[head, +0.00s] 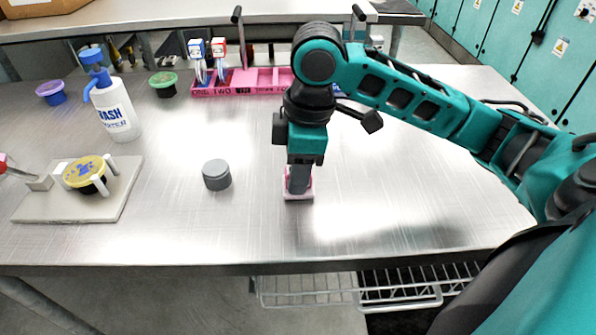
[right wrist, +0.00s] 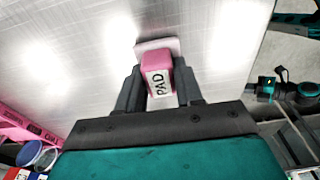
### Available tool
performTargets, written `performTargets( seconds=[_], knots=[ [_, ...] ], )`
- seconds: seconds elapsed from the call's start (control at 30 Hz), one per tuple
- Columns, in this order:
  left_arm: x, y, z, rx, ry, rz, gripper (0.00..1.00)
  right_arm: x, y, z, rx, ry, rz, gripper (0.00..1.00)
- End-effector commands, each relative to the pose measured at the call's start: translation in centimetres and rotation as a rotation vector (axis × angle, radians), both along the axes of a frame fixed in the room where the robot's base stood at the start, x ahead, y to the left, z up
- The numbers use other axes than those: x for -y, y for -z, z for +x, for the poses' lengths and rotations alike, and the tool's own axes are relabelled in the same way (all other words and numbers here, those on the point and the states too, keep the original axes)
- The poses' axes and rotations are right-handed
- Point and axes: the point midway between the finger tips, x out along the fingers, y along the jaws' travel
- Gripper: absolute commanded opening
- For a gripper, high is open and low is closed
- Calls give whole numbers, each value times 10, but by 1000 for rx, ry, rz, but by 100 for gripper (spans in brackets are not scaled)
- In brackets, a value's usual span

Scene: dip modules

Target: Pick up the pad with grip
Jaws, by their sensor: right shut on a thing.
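The pad with grip is a pink block labelled "PAD" on a flat pink base; it shows in the right wrist view (right wrist: 156,76). In the head view only its pink base (head: 299,196) shows clearly below my right gripper (head: 299,186). The right gripper points straight down, and its two fingers (right wrist: 155,92) are shut on the sides of the pad's block. I cannot tell whether the base touches the table. My left gripper is not clearly in view.
A grey round piece (head: 216,174) stands left of the pad. A board (head: 112,205) with a yellow-lidded container (head: 85,174) is at the left, with a wash bottle (head: 115,108) behind it. A pink rack (head: 262,80) is at the back. The table's front right is clear.

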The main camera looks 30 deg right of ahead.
Motion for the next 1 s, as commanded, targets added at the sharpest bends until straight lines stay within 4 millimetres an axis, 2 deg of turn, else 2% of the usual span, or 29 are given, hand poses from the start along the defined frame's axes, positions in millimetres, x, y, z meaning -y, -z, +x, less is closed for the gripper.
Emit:
performTargets(
  seconds=[0.17, 0.27, 0.5, 0.7, 1.0],
  knots=[
    [0, -8, 0, -1, 0, 0, 0, 0, -25, 1, 5, -2, 0, 6],
    [0, -15, 0, -2, 0, 0, 0, 0, -48, 1, 7, -1, 1, 6],
    [0, -41, 0, -2, -1, 1, 0, 0, -127, 1, 8, 0, -2, 6],
    [0, -60, 0, -1, 0, 0, 0, 0, -173, 1, 5, 1, -2, 6],
    [0, -62, 2, 6, 0, 0, 0, 0, -193, 0, 1, -1, -1, 6]
  ],
)
